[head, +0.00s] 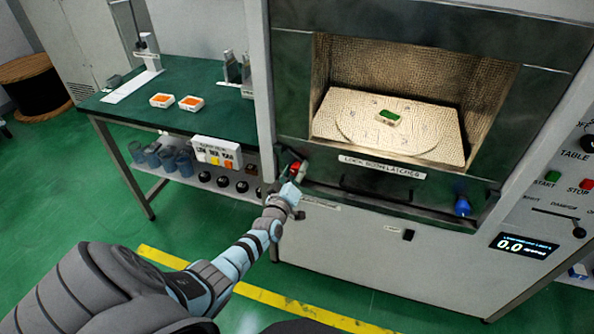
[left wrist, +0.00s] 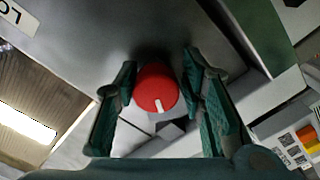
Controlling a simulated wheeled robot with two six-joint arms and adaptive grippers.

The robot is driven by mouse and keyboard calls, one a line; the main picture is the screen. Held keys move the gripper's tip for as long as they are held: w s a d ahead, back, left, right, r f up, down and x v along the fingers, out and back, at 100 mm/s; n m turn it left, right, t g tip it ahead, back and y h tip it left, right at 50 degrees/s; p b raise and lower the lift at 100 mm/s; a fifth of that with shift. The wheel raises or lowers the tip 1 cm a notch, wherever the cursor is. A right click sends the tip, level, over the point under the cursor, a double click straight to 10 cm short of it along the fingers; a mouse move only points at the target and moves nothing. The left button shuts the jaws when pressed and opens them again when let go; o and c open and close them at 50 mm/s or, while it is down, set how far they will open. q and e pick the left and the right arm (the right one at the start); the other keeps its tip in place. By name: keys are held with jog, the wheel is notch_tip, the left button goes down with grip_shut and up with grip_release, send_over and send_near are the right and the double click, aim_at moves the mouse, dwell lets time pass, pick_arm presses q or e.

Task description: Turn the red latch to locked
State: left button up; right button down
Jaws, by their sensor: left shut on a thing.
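The red latch (head: 297,167) is a round knob at the lower left corner of the microwave generator's opening. In the left wrist view the red knob (left wrist: 157,88) sits between the two green-padded fingers, and a white mark on its face points toward the bottom of that picture. My left gripper (left wrist: 158,80) is shut on the red latch, one finger on each side. In the head view my left gripper (head: 290,180) partly covers the latch. My right gripper is not in view.
A blue latch (head: 462,206) is at the opening's lower right corner. The label plate (head: 382,166) between them reads about locking both latches. A green-topped bench (head: 215,80) stands at left.

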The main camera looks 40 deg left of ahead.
pick_arm(q)
jog(key=shift+w+a+r, duration=0.1)
jog(key=shift+a+r, duration=0.05)
jog(key=shift+r, duration=0.25)
jog(key=o, duration=1)
jog(key=shift+s+f, duration=0.1)
jog(key=shift+s, duration=0.15)
jog(key=shift+s+d, duration=0.25)
jog(key=shift+s, duration=0.1)
jog(key=v, duration=1.1)
